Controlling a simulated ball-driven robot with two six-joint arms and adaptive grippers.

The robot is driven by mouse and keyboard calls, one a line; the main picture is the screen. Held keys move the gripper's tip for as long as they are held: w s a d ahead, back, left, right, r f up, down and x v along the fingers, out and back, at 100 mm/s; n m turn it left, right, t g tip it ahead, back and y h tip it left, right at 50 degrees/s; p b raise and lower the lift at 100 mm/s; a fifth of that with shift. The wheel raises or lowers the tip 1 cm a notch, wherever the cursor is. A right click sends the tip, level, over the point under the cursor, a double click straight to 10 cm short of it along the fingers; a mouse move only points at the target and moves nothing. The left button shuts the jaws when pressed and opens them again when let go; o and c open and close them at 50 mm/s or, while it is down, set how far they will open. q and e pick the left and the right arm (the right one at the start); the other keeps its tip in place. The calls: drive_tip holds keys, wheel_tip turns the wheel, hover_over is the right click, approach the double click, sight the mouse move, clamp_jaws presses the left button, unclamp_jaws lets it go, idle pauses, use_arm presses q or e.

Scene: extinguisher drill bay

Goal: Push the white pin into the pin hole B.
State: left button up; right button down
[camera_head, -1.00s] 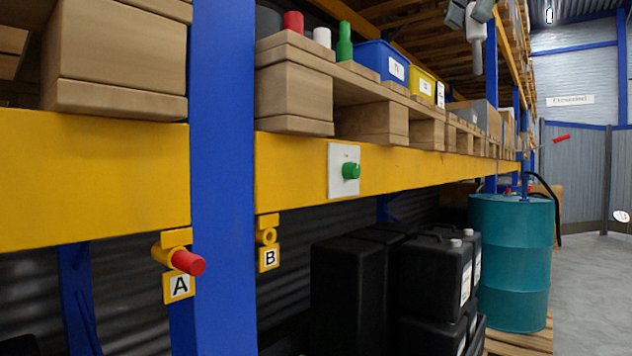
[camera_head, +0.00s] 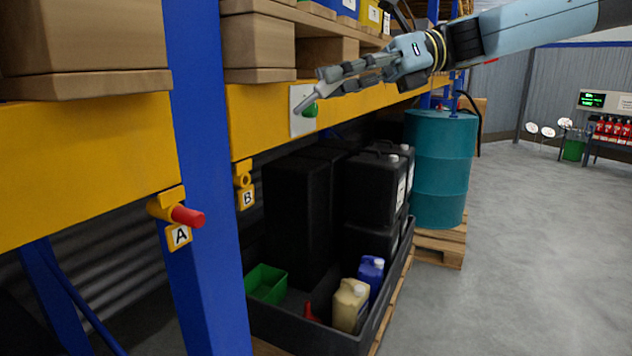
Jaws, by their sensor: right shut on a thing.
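Pin hole B is a small yellow ring (camera_head: 243,180) on the yellow beam beside the blue post, above its B label (camera_head: 247,198). My right gripper (camera_head: 312,88) comes in from the upper right and is shut. A slim pale piece at its fingers seems to be the white pin, but I cannot clearly part it from the fingers. My left gripper is not in view.
The blue post (camera_head: 210,180) stands between A and B. Below B, a dark tray (camera_head: 300,331) holds black canisters (camera_head: 376,188), a green box and smaller jugs. A teal drum (camera_head: 444,165) stands behind. Open floor lies at the right.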

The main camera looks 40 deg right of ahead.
drive_tip(key=shift+w+f+m+t, duration=0.35)
drive_tip(key=shift+f+m+t, duration=0.2)
drive_tip(key=shift+t, duration=0.15)
drive_tip(key=shift+w+a+f+m+t+p, duration=0.1)
drive_tip(key=shift+w+f+m+t+p, duration=0.2)
drive_tip(key=shift+t+p, duration=0.1)
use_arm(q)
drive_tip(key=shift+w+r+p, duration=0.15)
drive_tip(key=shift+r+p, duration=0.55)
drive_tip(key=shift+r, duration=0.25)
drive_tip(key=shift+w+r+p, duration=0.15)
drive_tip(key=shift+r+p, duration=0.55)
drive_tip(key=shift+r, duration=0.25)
use_arm(e)
drive_tip(key=w+a+f+m+t+h, duration=0.1)
drive_tip(key=a+f+m+t+h, duration=0.1)
drive_tip(key=f+m+t+h, duration=0.2)
drive_tip(key=w+a+f+m+t+h, duration=0.1)
drive_tip(key=a+f+m+t+h, duration=0.2)
drive_tip(key=f+t, duration=0.6)
drive_tip(key=shift+w+a+f+m+h, duration=0.35)
drive_tip(key=shift+f+m+h, duration=0.35)
drive_tip(key=shift+f+m, duration=0.45)
